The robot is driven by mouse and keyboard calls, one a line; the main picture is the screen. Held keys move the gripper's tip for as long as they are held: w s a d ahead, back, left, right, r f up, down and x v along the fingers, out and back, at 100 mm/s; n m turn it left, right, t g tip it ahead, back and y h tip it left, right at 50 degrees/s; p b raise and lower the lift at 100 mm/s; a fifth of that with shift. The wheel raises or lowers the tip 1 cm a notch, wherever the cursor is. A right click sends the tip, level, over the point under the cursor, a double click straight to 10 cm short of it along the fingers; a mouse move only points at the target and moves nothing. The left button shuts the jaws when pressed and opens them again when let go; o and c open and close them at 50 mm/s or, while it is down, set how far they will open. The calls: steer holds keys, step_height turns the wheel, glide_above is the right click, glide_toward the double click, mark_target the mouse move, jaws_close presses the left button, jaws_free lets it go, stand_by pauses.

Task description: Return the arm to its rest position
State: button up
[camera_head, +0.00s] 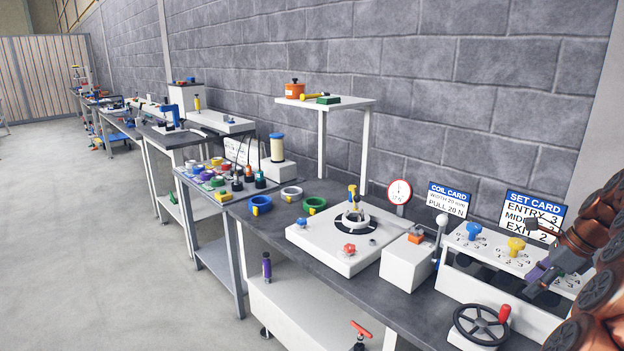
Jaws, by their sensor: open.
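My gripper (535,257) is at the right side, at the end of my brown and black arm (590,232). Its jaws are open, pointing left over the right part of the white roller unit (463,272). A small purple part (540,271) shows at the lower finger; I cannot tell whether it belongs to the gripper or the unit. I see nothing held between the fingers. The unit carries a blue knob (474,230) and a yellow knob (516,246); the area to their right is partly hidden by my arm.
A black handwheel (481,324) with a red grip stands in front of the unit. The set card (532,216) and coil card (448,199) stand behind. A white box (407,262) and ball-topped lever (441,222) are left. Open floor (70,240) lies far left.

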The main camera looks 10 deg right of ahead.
steer(key=s+a+r+n+g, duration=0.15)
steer(key=a+n, duration=0.55)
steer(key=a, duration=0.8)
steer(key=s+a+r+n+g, duration=0.1)
steer(key=s+a+r+n, duration=0.15)
steer(key=a+n, duration=0.8)
steer(key=s+a+f+n+h, duration=0.1)
steer(key=s+a+f+n, duration=0.1)
steer(key=s, duration=0.6)
steer(key=s+a+f+n+g+h, duration=0.1)
steer(key=s+a+f+n, duration=0.2)
steer(key=s+a, duration=0.4)
steer(key=s+a+f+n+g+h, duration=0.1)
steer(key=s+a+f+n, duration=0.2)
steer(key=s, duration=0.6)
steer(key=shift+s+a+n, duration=0.3)
steer(key=shift+a+n, duration=0.35)
steer(key=shift+a, duration=0.55)
steer(key=shift+g, duration=0.25)
steer(key=shift+c, duration=0.6)
steer(key=shift+a, duration=0.1)
